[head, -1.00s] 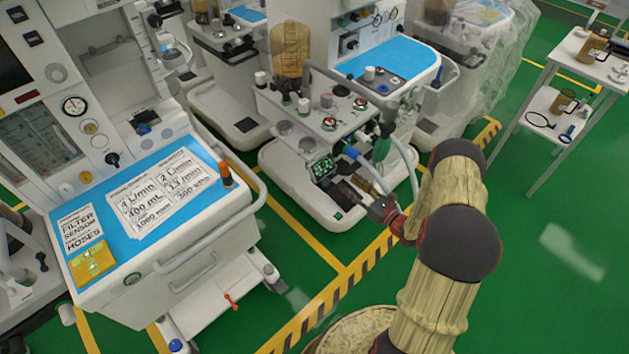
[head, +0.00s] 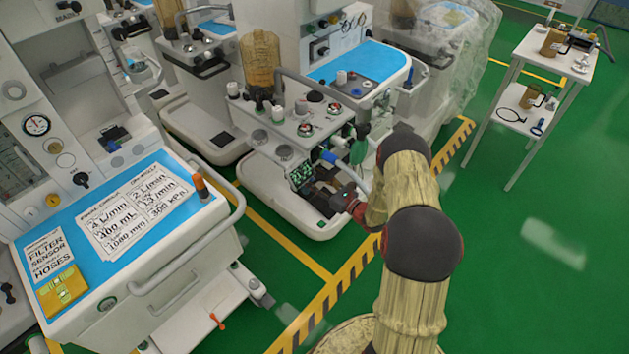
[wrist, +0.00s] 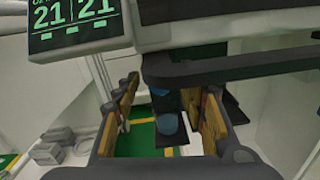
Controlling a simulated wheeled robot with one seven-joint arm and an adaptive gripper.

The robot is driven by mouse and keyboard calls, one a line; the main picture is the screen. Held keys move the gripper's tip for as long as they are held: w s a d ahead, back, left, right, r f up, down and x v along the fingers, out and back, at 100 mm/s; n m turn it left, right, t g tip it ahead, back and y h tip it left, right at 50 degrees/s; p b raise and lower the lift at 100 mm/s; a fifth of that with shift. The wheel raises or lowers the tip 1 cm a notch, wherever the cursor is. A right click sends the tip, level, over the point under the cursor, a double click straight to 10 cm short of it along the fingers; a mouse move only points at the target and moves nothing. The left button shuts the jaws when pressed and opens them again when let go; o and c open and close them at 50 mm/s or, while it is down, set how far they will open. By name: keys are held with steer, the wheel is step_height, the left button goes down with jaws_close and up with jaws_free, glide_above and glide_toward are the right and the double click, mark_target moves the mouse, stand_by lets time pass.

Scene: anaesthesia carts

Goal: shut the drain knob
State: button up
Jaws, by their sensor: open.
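My gripper (wrist: 168,100) is open. Its two tan-padded fingers show in the wrist view, left and right of a small blue round knob (wrist: 167,123), which looks like the drain knob. The knob hangs below a dark bracket and appears between the fingers, with gaps on both sides; I cannot tell how deep it lies. No contact shows. In the head view my gripper (head: 335,197) is low at the front of the middle anaesthesia cart (head: 285,215), beside its small green display. The knob cannot be made out there.
The display (wrist: 78,18) reading 21 and 21 is close at the upper left in the wrist view. A dark bar (wrist: 235,65) crosses above the fingers. Another cart (head: 150,270) with a blue top stands left. Green floor is free at right, before a white side table (head: 545,50).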

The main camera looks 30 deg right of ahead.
steer(key=c, duration=0.3)
steer(key=c, duration=0.7)
jaws_close()
